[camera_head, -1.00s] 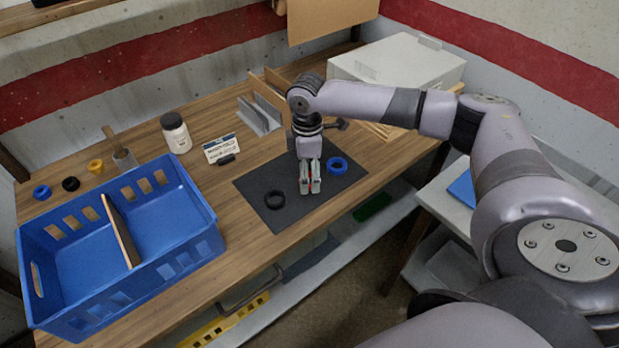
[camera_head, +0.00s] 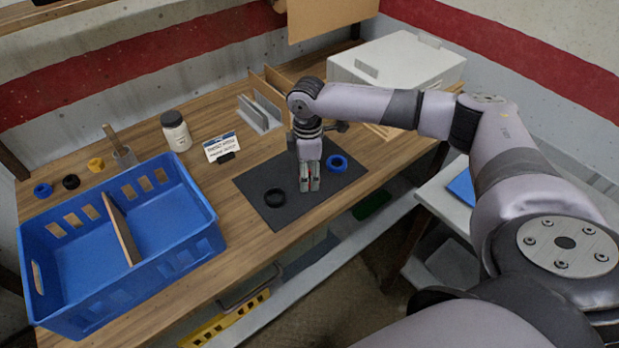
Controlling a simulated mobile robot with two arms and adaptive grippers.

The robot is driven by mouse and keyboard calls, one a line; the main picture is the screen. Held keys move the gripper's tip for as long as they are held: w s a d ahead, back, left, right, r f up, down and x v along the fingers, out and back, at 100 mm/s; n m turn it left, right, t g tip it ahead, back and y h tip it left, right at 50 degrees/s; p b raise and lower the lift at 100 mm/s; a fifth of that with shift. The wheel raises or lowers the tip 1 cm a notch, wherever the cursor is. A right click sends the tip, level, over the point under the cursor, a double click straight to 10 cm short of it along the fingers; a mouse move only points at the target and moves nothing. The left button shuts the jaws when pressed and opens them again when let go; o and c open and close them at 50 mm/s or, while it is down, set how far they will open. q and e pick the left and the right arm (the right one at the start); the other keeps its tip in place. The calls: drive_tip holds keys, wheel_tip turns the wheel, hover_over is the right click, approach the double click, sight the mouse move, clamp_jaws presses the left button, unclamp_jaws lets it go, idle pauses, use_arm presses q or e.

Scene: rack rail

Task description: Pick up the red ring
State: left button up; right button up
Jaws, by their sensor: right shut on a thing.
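My right gripper (camera_head: 309,185) points down over the dark mat (camera_head: 296,212), between a black ring and a blue ring. Its fingers are shut on the red ring (camera_head: 310,178), of which only a small red sliver shows between them. I cannot tell whether the ring is clear of the mat. The black ring (camera_head: 275,198) lies on the mat to the left of the gripper. The blue ring (camera_head: 337,163) lies on the mat to its right. My left gripper is not in view.
A blue crate (camera_head: 190,192) with a divider (camera_head: 122,228) stands at the left. Behind it are a blue ring (camera_head: 42,190), a black ring (camera_head: 71,182) and a yellow ring (camera_head: 96,164). A bottle (camera_head: 175,132) and a small card (camera_head: 221,147) stand behind the mat.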

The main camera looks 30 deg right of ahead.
drive_tip(key=shift+c, duration=1)
drive_tip(key=shift+r, duration=0.1)
